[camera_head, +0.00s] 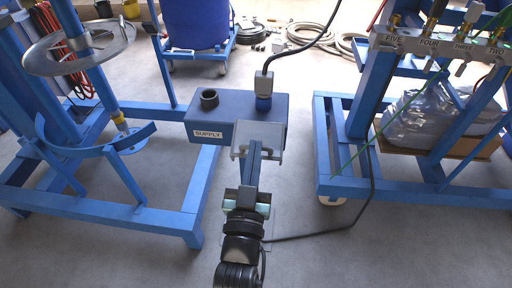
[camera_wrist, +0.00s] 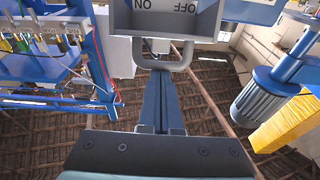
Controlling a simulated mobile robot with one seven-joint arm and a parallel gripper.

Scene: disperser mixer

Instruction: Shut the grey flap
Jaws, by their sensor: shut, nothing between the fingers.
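The blue supply box (camera_head: 214,107) has a "SUPPLY" label on its front. The light grey flap (camera_head: 270,134) is at the right of the box's front, sticking out toward me. In the wrist view a grey panel (camera_wrist: 165,18) with upside-down "ON" and "OFF" lettering shows, with a U-shaped grey handle (camera_wrist: 186,57) at its edge. My gripper (camera_head: 254,144) is shut and empty, its fingers pointing at the flap. In the wrist view its fingertips (camera_wrist: 160,75) are close to the handle. I cannot tell whether they touch.
A black cable with a plug (camera_head: 264,86) rises from the box top, beside a dark round socket (camera_head: 209,98). A blue frame (camera_head: 120,205) stands left and a blue valve rack (camera_head: 345,150) right. Grey floor (camera_head: 330,245) is open in front, crossed by a dark cable.

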